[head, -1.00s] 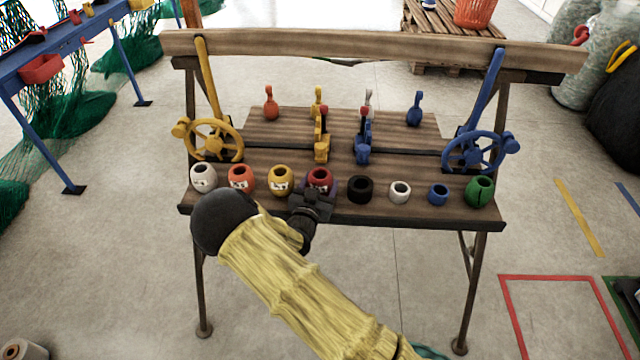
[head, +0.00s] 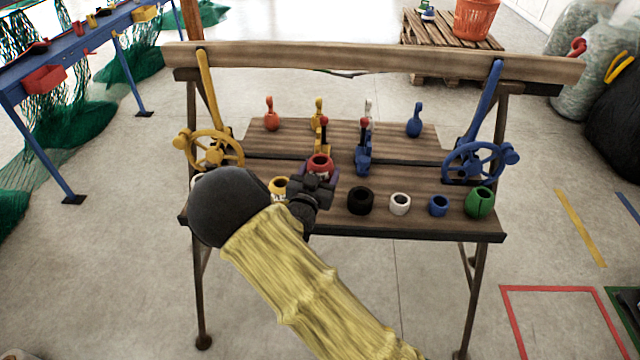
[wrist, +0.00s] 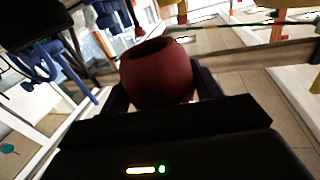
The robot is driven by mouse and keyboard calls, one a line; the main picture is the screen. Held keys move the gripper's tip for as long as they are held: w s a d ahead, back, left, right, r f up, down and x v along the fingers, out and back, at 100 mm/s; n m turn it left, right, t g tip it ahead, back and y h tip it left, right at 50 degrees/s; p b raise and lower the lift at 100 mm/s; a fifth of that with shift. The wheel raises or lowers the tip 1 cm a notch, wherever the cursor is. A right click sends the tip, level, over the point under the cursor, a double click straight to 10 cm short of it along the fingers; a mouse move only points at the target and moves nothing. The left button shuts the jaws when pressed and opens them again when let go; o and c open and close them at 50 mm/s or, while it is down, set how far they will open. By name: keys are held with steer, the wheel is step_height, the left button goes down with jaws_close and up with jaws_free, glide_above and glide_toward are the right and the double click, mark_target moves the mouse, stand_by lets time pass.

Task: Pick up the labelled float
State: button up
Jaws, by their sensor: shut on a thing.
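A red float (head: 319,162), a hollow barrel shape with a dark opening on top, is held above the bench by my gripper (head: 320,182). Part of a pale label shows low on its near side in the head view. My gripper is shut on it, one finger on each side. The wrist view shows the red float (wrist: 158,75) upright between the dark fingers, its label out of sight there. A yellow float (head: 279,186) sits on the bench just left of the gripper, partly covered. A white float (head: 197,181) barely shows behind my arm. The orange float is hidden.
Black (head: 360,201), white, blue (head: 438,205) and green (head: 480,202) rings or floats line the bench front to the right. Lever stands (head: 363,155) rise just behind the gripper. A yellow handwheel (head: 215,151) and a blue handwheel (head: 480,158) flank the bench. A wooden beam (head: 380,62) spans the back.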

steer(key=shift+r, duration=0.6)
stand_by(0.8)
